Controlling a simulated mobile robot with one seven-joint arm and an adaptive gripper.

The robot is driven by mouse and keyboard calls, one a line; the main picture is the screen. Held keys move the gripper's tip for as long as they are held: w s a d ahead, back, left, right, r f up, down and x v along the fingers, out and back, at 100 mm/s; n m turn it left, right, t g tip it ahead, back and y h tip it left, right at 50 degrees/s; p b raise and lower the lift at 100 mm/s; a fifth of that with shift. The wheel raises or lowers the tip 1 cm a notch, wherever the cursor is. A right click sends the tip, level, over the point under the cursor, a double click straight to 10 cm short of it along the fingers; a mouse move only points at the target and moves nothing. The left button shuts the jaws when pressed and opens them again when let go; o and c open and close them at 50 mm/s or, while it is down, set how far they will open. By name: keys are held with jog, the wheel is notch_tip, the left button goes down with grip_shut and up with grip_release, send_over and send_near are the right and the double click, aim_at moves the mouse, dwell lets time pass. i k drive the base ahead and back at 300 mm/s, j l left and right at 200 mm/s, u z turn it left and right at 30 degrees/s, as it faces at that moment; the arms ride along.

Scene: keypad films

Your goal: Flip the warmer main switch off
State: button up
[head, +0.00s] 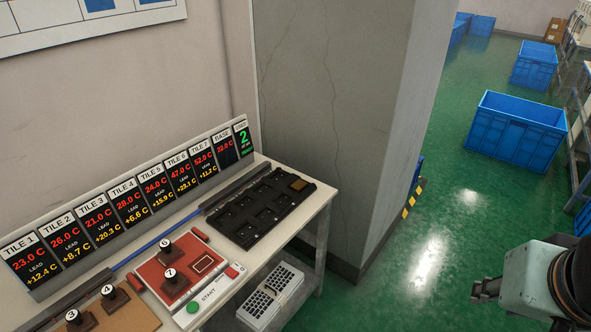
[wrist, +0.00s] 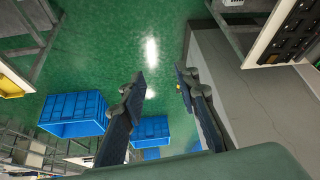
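The warmer (head: 150,272) is a white unit with a red top on the table in the head view. It carries tiles with dark knobs marked 6 (head: 165,246) and 7 (head: 170,274). Its front panel has a green button (head: 193,307) beside the word START and a small red switch (head: 234,271) at the right end. I cannot tell for sure that this is the main switch, nor its position. My gripper (head: 484,290) is at the far right, over the floor and well away from the table. In the wrist view my gripper (wrist: 162,84) is open and empty.
A row of tile displays (head: 130,204) stands along the table's back. A black tray (head: 262,214) lies right of the warmer; numbered knobs 3 and 4 sit at left. A grey pillar (head: 335,110) rises behind the table. Blue crates (head: 515,140) stand on the open green floor.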

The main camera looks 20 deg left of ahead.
aim_at(231, 272)
jog(key=j+u, duration=0.15)
jog(key=u, duration=1.9)
jog(key=l+z, duration=0.15)
jog(key=i+l+u, duration=0.15)
jog(key=j+z, duration=0.45)
jog(key=j, duration=0.15)
jog(key=i+l, duration=0.15)
jog(key=l, duration=0.15)
jog(key=i+l, duration=0.15)
jog(key=l, duration=0.15)
jog(key=i+l+u, duration=0.1)
jog(key=l, duration=0.2)
jog(key=i+l, duration=0.2)
jog(key=l, duration=0.1)
